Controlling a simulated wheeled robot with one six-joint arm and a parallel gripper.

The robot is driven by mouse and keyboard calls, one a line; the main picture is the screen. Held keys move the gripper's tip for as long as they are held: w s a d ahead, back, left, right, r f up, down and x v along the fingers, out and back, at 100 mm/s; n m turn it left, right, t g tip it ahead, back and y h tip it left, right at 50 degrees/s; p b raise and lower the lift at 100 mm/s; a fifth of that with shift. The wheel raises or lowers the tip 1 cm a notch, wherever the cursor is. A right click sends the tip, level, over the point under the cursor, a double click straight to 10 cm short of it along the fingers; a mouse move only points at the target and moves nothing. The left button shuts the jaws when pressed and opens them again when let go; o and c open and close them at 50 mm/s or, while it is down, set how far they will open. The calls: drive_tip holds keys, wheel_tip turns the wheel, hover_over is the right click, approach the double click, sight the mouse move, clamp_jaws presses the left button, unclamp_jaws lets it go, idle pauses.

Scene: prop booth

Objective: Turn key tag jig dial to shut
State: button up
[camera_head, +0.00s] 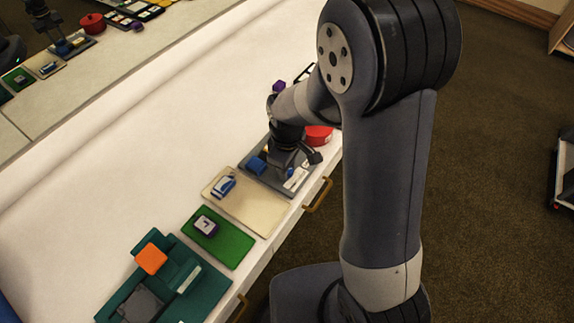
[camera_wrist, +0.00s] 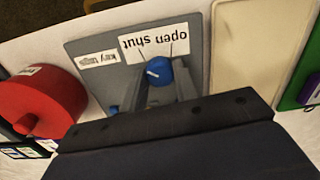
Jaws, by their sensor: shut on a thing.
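The key tag jig (camera_wrist: 88,47) is a grey plate with a "key tags" label and a white "open shut" label (camera_wrist: 155,40), both upside down in the wrist view. Its blue round dial (camera_wrist: 158,70) sits beside the label and carries a short white mark on its left part; which word the mark meets I cannot tell. My gripper (camera_wrist: 160,88) points down at the jig, its fingers shut on the dial and partly hiding it. In the head view the jig (camera_head: 249,181) lies on the white counter under my gripper (camera_head: 288,171). A blue block (camera_head: 257,165) sits on the jig.
A red round container (camera_wrist: 44,100) stands close beside the jig. On the other side lie a cream tray (camera_head: 256,207) with a blue-and-white item, a green mat (camera_head: 232,246) with a tagged block, and a teal fixture (camera_head: 207,287).

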drive_tip(key=o, duration=1)
drive_tip(key=shift+c, duration=0.2)
wheel_tip(320, 180, up, 11)
drive_tip(key=shift+f, duration=0.1)
wheel_tip(320, 180, down, 11)
drive_tip(key=shift+r, duration=0.1)
idle(0.4)
drive_tip(key=shift+r, duration=0.1)
